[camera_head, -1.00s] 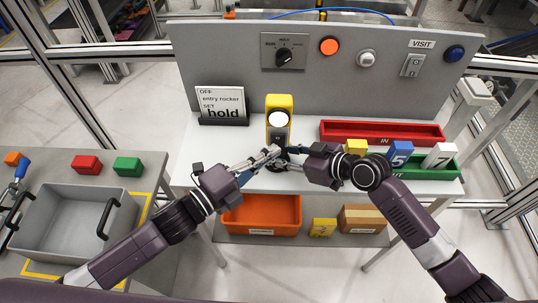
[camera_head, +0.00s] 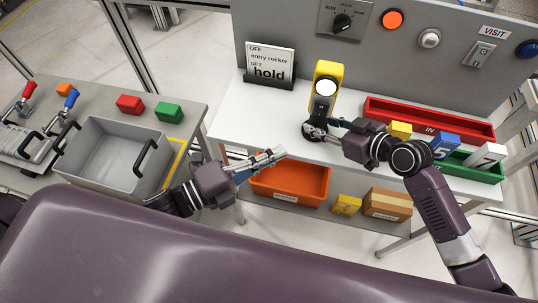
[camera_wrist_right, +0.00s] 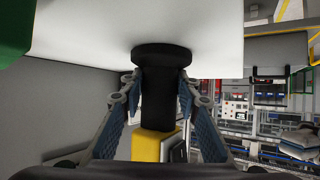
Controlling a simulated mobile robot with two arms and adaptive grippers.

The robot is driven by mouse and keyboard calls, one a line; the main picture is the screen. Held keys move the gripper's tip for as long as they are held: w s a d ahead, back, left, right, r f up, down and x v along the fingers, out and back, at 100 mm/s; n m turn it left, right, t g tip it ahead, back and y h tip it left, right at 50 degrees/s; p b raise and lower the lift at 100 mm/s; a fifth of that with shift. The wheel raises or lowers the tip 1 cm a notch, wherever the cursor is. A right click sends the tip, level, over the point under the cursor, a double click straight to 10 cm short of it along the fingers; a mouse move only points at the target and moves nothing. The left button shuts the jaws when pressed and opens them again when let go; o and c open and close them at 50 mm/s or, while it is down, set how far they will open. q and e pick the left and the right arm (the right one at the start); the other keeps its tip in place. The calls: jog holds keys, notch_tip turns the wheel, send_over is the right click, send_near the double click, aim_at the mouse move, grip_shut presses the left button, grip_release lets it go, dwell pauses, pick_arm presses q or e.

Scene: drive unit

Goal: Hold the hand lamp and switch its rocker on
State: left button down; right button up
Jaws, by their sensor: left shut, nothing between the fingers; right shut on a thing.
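The yellow and black hand lamp (camera_head: 327,73) stands upright on the white table, with a round pale lens facing me. My right gripper (camera_head: 320,128) is shut around its lower black part. The right wrist view shows the fingers (camera_wrist_right: 158,88) on both sides of the black handle (camera_wrist_right: 158,108), with the dark round base (camera_wrist_right: 162,55) against the white surface. The yellow head shows at the bottom of that view. My left gripper (camera_head: 278,154) is shut and empty, apart from the lamp, near the table's front edge.
A sign reading "hold" (camera_head: 270,65) stands left of the lamp. A red tray (camera_head: 430,119) and a green tray (camera_head: 478,164) with numbered blocks lie to the right. An orange bin (camera_head: 290,185) is on the lower shelf. A grey crate (camera_head: 115,160) stands at left.

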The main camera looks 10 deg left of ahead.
pick_arm(q)
jog(key=shift+s+a+f, duration=0.1)
jog(key=shift+s+a, duration=0.4)
pick_arm(e)
jog(key=o, duration=0.9)
jog(key=shift+o, duration=0.2)
